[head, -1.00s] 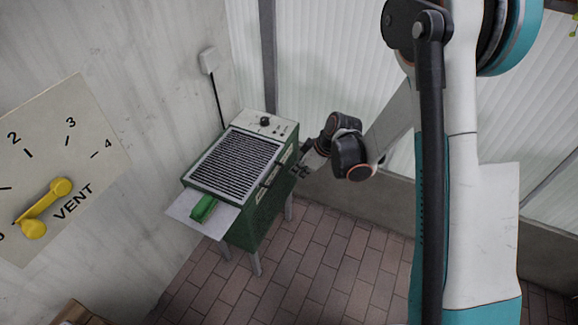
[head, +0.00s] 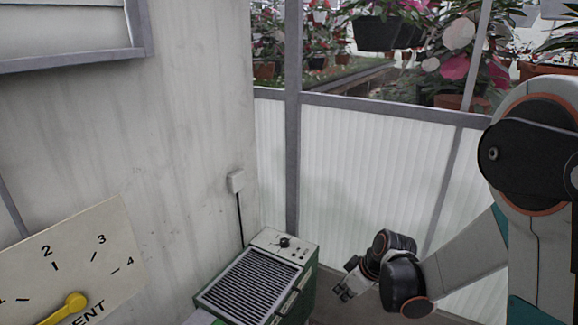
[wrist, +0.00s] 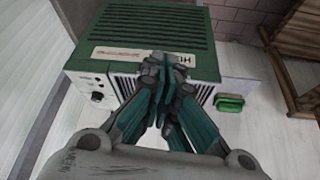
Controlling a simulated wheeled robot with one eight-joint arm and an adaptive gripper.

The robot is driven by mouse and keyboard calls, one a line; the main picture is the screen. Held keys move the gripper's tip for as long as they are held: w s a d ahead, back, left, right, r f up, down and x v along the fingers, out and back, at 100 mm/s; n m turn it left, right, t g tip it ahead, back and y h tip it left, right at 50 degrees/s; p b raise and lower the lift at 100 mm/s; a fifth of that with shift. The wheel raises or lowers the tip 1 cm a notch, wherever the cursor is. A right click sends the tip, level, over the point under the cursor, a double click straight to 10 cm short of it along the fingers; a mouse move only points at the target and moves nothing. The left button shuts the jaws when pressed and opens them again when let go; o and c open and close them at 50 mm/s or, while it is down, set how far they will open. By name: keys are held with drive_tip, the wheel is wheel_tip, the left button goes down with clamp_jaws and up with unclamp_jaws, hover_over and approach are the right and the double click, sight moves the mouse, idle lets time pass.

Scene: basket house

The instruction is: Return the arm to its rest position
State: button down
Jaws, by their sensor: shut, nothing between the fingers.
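My gripper (head: 343,293) is at the lower middle of the head view, to the right of the green heater box and apart from it in that picture. In the wrist view my gripper (wrist: 163,75) has its fingers together with nothing between them. Behind the fingers is the green heater box (wrist: 150,24), with a slatted top and a white front panel. My arm reaches in from the right side of the head view, bent at the elbow.
The heater box (head: 248,286) stands by the wall under a white socket (head: 236,181). A vent dial with a yellow handle (head: 66,306) is at lower left. A ribbed panel wall (head: 360,170) is behind my arm, with hanging plants (head: 385,30) beyond. A green handle (wrist: 229,102) shows in the wrist view.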

drive_tip(key=s+d+r+m+t+h, duration=0.2)
drive_tip(key=s+r+m, duration=0.45)
drive_tip(key=r, duration=0.75)
drive_tip(key=s+d+r+m+t+h, duration=0.1)
drive_tip(key=s+r, duration=0.2)
drive_tip(key=s, duration=0.4)
drive_tip(key=s+d+r+m, duration=0.2)
drive_tip(key=s+r, duration=0.1)
drive_tip(key=s, duration=0.4)
drive_tip(key=shift+s+d+t+h, duration=0.2)
drive_tip(key=shift+s+t+h, duration=0.1)
drive_tip(key=shift+t+h, duration=0.1)
